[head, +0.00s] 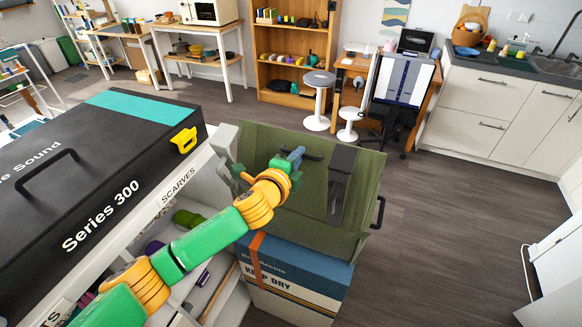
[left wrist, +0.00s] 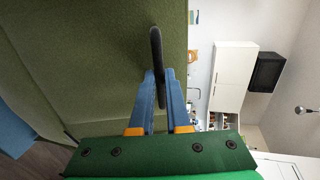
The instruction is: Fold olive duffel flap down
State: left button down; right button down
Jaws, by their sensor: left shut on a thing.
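The olive duffel (head: 300,205) is a boxy green bag in the middle of the head view, on top of a blue-and-cream box. A wide dark strap (head: 341,185) crosses its olive panel, and a black side handle (head: 378,212) is at its right. My left gripper (head: 298,156) is at the upper panel, shut on a dark handle (head: 313,156). In the left wrist view, the blue fingers (left wrist: 160,83) close on this black handle (left wrist: 156,45) beside the olive flap (left wrist: 100,55). My arm hides part of the duffel's left side. My right gripper is not seen.
The blue-and-cream box (head: 305,275) stands under the duffel. A black case (head: 100,170) with a yellow latch lies on the white shelf unit at left. A grey bracket-like piece (head: 224,142) is close beside my left arm. Open floor (head: 440,230) lies to the right.

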aim_at(305, 146)
pick_arm(q)
jog(key=w, duration=0.1)
jog(key=w+g, duration=0.1)
jog(key=w+d, duration=0.1)
jog(key=shift+f+b, duration=0.25)
jog(key=shift+b, duration=0.15)
jog(key=shift+b+x, duration=0.5)
jog(key=shift+x, duration=0.4)
jog(key=shift+w+r, duration=0.1)
jog(key=shift+r, duration=0.05)
jog(key=c, duration=0.9)
grip_release()
jog(key=shift+b+v, duration=0.45)
jog(key=shift+v, duration=3.15)
jog(key=shift+d, duration=0.15)
